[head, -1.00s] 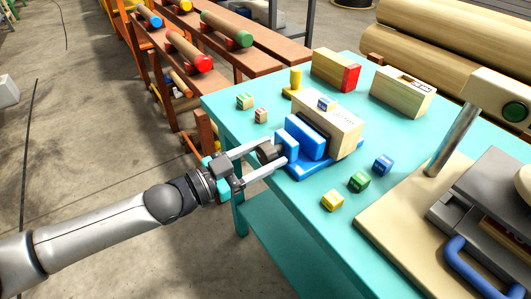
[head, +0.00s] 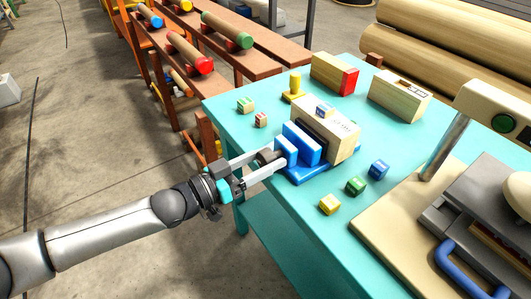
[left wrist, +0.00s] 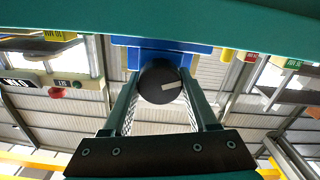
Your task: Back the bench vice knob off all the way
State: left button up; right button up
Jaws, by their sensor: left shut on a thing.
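The blue bench vice (head: 304,143) stands at the near left edge of the teal bench (head: 235,110). Its dark round knob (head: 268,156) faces my left arm and juts past the bench edge. My left gripper (head: 272,159) is shut on the knob, one finger on each side. In the left wrist view the knob (left wrist: 155,88) sits between the two fingers, its pale pointer mark toward the right. Blue vice parts (left wrist: 150,57) show behind it. A pale wooden block (head: 335,125) stands behind the vice's blue plates; whether they touch it is unclear. My right gripper is not in view.
Small green, blue and yellow blocks (head: 330,204) lie right of the vice, with more to its left. A yellow peg (head: 295,86) and wooden blocks (head: 400,95) stand behind. A press with a blue handle (head: 465,272) occupies the right. Open floor lies left.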

pick_arm(q)
jog(key=n+p, duration=0.1)
jog(key=n, duration=0.4)
jog(key=shift+n+p, duration=0.35)
jog(key=shift+n, duration=0.05)
jog(key=n, duration=0.3)
jog(key=shift+f+n, duration=0.1)
jog(key=shift+n, duration=1.9)
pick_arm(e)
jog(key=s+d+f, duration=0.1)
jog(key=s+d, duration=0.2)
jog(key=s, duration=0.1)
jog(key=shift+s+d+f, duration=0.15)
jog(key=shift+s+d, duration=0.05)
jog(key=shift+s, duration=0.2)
pick_arm(q)
jog(key=o, duration=1.4)
jog(key=shift+a, duration=0.1)
jog(key=shift+w, duration=0.1)
